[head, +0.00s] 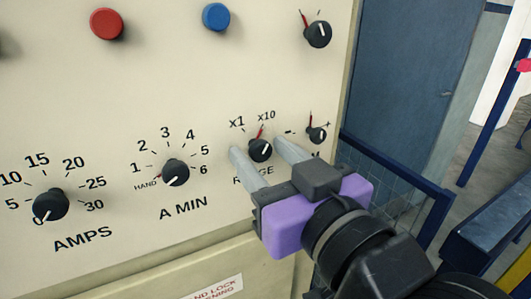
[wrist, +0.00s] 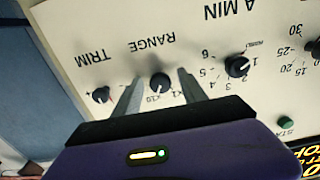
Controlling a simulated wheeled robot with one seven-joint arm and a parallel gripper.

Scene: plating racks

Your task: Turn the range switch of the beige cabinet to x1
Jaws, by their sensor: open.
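The beige cabinet (head: 265,75) fills the left and middle of the head view. Its black range switch (head: 260,150) sits above the partly hidden word RANGE, between the x1 and x10 labels. A red mark shows by x10, and the knob's white line appears to lean up and right, toward x10. The knob also shows in the wrist view (wrist: 160,83), where the labels are upside down. My gripper (head: 257,147) is open, with one grey finger on each side of the knob. I cannot tell whether the fingers touch it.
The A MIN knob (head: 176,172) is left of the switch, and the AMPS knob (head: 51,204) is further left. A small TRIM knob (wrist: 101,95) is close beside one finger. A blue rail (head: 395,175) stands right of the cabinet.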

